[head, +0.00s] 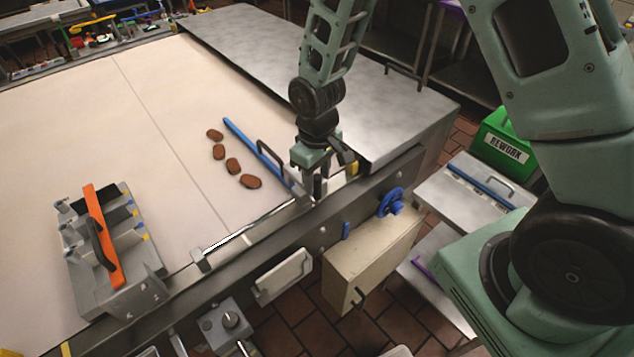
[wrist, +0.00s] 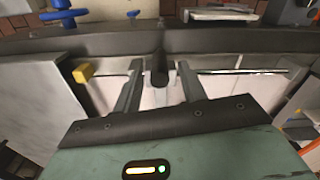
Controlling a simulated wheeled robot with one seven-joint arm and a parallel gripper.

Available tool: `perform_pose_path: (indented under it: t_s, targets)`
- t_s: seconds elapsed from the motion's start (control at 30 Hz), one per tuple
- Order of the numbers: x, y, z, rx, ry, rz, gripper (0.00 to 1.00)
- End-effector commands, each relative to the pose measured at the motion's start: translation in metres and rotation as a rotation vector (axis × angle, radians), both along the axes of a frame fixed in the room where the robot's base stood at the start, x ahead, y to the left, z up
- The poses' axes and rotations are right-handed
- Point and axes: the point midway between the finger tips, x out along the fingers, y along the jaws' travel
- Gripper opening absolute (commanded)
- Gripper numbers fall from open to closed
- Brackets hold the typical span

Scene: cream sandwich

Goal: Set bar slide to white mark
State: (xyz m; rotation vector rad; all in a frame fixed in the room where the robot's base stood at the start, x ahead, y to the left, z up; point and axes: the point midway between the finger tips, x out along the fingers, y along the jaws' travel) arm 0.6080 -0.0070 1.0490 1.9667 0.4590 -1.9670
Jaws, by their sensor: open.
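The blue bar (head: 250,145) lies slanted across the pale belt, and its near end reaches toward the front rail by my gripper. A thin metal rail (head: 262,220) runs along the belt's front edge; it also shows in the wrist view (wrist: 215,71). A bright white stretch (head: 222,244) shows at the rail's left end. My gripper (head: 314,196) is open over the rail, near the yellow block. In the wrist view its fingers (wrist: 160,88) stand on either side of a dark upright post (wrist: 160,68), with gaps visible. The slide's base is partly hidden by my gripper.
Several brown cookies (head: 232,166) lie left of the bar. A yellow block (head: 352,168) sits at the rail's right end. A fixture with an orange bar (head: 103,235) stands at the left. A steel cover (head: 285,65) lies behind. A blue knob (head: 391,202) sticks out in front.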

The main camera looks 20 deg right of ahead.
Motion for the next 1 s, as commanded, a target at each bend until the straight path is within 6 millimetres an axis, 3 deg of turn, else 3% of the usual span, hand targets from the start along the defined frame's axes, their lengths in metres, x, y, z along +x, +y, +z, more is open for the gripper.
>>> perform_pose_path:
  t_s: [0.3, 0.67, 0.7, 0.83, 1.0]
  targets:
    - [0.000, 0.000, -0.035, -0.001, 0.002, 0.001, 0.41]
    - [0.000, 0.000, -0.041, 0.000, 0.000, 0.000, 0.41]
    - [0.000, 0.000, -0.041, 0.000, 0.000, 0.000, 0.39]
    - [0.000, 0.000, -0.041, 0.000, 0.000, 0.000, 0.02]
    - [0.000, 0.001, -0.041, 0.000, 0.000, 0.000, 0.00]
